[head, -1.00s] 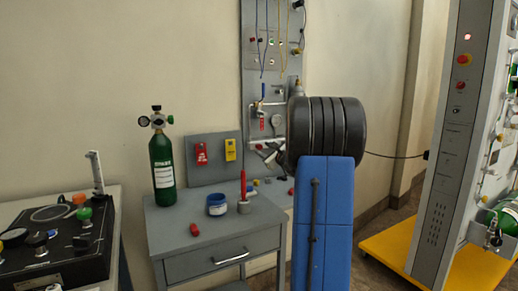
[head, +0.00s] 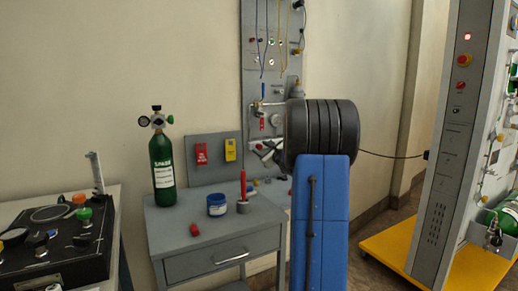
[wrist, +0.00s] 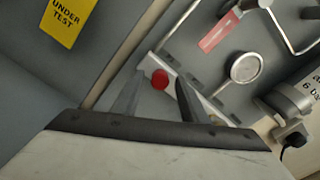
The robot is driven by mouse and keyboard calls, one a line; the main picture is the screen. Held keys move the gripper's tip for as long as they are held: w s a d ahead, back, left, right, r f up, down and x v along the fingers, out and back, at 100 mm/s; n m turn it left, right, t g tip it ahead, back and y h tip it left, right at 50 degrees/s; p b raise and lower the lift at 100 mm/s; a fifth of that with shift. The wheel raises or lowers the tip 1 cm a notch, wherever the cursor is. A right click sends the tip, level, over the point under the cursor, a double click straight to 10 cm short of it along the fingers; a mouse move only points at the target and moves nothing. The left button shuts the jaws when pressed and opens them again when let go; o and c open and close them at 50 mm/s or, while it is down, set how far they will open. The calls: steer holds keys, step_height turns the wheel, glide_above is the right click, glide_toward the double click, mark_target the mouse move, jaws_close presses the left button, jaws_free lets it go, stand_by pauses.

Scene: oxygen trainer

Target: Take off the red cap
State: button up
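The red cap (wrist: 160,79) shows as a small round red disc in the wrist view, on or in front of a pale strip on the grey panel. My gripper (wrist: 160,76) is open, with one finger on each side of the cap in the picture. I see no contact, and the depth between the fingertips and the cap is unclear. In the head view my gripper (head: 268,154) is small, in front of the lower part of the wall panel (head: 250,62).
A yellow tag (wrist: 68,20) hangs at upper left. A grey cabinet (head: 168,232) bears a green cylinder (head: 162,165) and a blue-labelled jar (head: 216,204).

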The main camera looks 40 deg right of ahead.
jaws_close()
steer(key=shift+n, duration=1.8)
steer(key=shift+n, duration=1.7)
steer(key=shift+n, duration=1.7)
steer(key=shift+f, duration=0.1)
